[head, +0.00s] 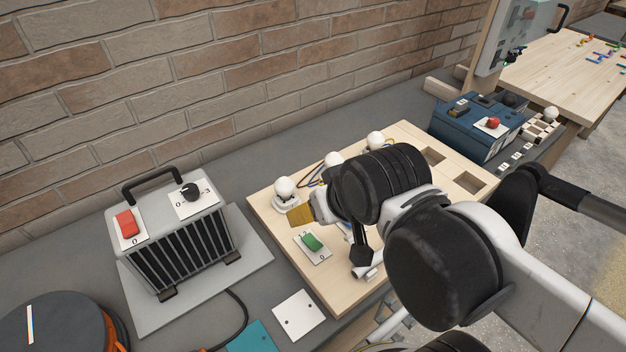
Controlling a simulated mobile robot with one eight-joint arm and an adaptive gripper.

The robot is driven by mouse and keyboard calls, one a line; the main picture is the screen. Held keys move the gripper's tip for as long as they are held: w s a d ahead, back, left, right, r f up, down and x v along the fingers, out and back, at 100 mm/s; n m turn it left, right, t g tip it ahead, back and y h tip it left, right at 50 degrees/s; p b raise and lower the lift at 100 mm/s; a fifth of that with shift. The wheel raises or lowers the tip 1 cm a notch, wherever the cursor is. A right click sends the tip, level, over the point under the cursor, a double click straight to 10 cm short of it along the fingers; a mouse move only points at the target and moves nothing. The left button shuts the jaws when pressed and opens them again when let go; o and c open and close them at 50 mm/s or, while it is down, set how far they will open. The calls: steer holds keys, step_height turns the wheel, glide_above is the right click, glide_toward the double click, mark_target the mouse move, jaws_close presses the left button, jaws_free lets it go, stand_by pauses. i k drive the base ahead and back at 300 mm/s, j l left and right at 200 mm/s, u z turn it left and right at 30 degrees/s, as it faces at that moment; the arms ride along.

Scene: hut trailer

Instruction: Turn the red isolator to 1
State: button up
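Two red controls are in view, and I cannot tell which is the red isolator. One is a red knob (493,122) on a white plate on the blue box at the back right; its marks are too small to read. The other is a red switch (127,224) on a white plate on the grey heater, with a 0 below it. A green handle (312,242) sits on a white plate marked 0 on the wooden board (262,203). My gripper (364,263) is over the board, right of the green handle, mostly hidden by my arm. Its opening cannot be made out.
White bulbs (285,187) and wires stand along the board's back. The grey heater (185,245) with a black knob (190,192) is left. The blue box (465,125) is beyond the board. A brick wall (200,70) closes the back. My arm hides the board's right front.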

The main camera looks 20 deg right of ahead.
mark_target(493, 123)
steer(key=z, duration=1.8)
steer(key=i+l+u, duration=0.4)
steer(key=i+l, duration=0.2)
steer(key=l, duration=0.15)
